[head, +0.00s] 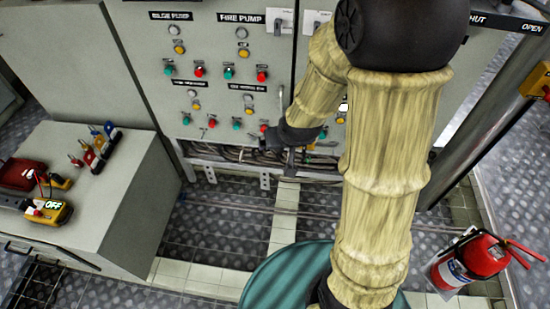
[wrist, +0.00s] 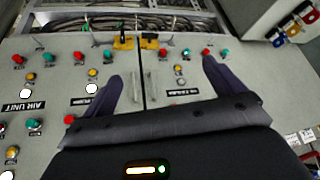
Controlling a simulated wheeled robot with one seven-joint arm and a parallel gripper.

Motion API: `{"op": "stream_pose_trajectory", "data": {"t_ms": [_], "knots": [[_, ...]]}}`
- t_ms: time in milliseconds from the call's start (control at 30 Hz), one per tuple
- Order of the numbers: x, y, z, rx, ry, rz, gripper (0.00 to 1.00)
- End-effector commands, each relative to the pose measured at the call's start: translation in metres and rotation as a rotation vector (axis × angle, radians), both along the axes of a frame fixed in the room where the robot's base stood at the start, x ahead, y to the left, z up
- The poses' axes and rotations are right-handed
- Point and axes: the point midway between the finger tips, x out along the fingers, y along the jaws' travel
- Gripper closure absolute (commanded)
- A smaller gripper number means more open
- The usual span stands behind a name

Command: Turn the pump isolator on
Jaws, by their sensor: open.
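My gripper (head: 289,148) reaches low on the grey control cabinet in the head view, partly hidden by my arm. In the wrist view my gripper (wrist: 162,68) has its two dark fingers spread wide, with nothing held between them. Two yellow-and-black switches, a left one (wrist: 123,41) and a right one (wrist: 150,42), sit side by side at the cabinet edge beyond the fingertips. Grey lever switches (head: 279,21) on white plates show at the top of the head view, beside the FIRE PUMP label (head: 241,18). I cannot tell which switch is the pump isolator.
Red, green and yellow buttons (head: 179,48) cover the cabinet face. Cables (head: 240,154) run beneath it. Metal handles (wrist: 152,88) show between the fingers.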

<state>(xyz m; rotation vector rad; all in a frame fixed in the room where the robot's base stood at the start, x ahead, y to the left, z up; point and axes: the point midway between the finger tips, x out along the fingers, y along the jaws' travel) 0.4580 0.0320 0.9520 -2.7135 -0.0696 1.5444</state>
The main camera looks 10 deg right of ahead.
Motion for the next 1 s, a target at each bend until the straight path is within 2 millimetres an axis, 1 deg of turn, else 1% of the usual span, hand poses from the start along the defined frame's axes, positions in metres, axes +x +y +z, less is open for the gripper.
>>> {"op": "stream_pose_trajectory", "data": {"t_ms": [33,200,267,300,467,500,567,600,733,867,1000], "knots": [[0.014,0.005,-0.034,0.007,-0.038,-0.001,0.05],[0.059,0.020,-0.092,0.024,-0.197,-0.014,0.05],[0.073,0.024,-0.112,0.028,-0.253,-0.026,0.05],[0.082,0.024,-0.125,0.028,-0.290,-0.037,0.05],[0.111,0.027,-0.179,0.026,-0.436,-0.081,0.05],[0.117,0.029,-0.193,0.023,-0.471,-0.093,0.05],[0.124,0.030,-0.213,0.018,-0.524,-0.111,0.05],[0.128,0.032,-0.226,0.014,-0.560,-0.123,0.05],[0.136,0.035,-0.270,-0.009,-0.669,-0.166,0.05],[0.137,0.035,-0.313,-0.044,-0.777,-0.215,0.05],[0.131,0.032,-0.359,-0.099,-0.887,-0.274,0.05]]}}
